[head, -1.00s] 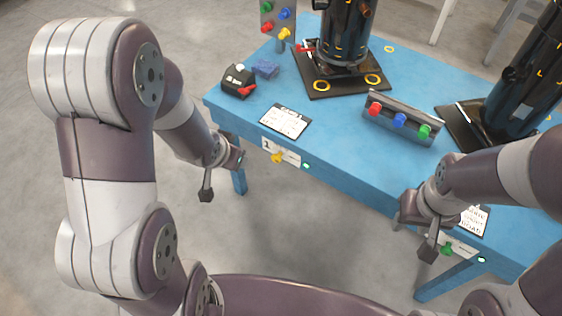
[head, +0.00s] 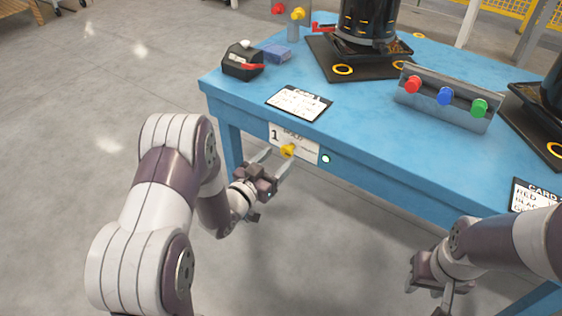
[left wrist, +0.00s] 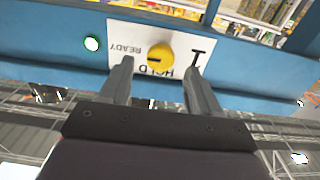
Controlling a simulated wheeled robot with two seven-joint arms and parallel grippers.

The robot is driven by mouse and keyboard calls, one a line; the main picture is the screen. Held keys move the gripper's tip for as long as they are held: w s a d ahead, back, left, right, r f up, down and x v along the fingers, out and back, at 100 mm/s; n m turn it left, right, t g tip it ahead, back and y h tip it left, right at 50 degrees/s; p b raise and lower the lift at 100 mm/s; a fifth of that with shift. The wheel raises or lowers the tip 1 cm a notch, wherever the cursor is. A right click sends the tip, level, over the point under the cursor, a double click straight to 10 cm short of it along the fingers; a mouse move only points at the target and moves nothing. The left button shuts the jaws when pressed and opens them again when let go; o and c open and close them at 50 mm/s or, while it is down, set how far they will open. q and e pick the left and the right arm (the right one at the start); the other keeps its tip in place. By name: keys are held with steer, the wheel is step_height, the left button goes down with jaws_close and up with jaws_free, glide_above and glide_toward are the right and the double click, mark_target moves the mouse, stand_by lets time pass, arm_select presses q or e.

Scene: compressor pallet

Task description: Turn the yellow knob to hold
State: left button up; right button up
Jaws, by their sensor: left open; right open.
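The yellow knob (head: 288,150) sits on a white label plate (head: 306,150) marked 1 on the front edge of the blue table. In the left wrist view the knob (left wrist: 160,56) has a dark pointer line, and the upside-down words HOLD and READY show on the plate (left wrist: 125,35). My left gripper (head: 274,160) is open just in front of the knob. In the left wrist view its two fingers (left wrist: 156,75) point at the plate, one on each side below the knob, and no contact shows. My right gripper (head: 430,290) hangs open and empty in front of the table at the lower right.
A lit round lamp (head: 326,159) is right of the plate. Floor at left is clear.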

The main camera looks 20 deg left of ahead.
mark_target(286, 150)
arm_select(q)
steer(key=shift+x, duration=1.3)
steer(key=shift+c, duration=0.4)
steer(key=c, duration=1)
steer(key=shift+o, duration=0.3)
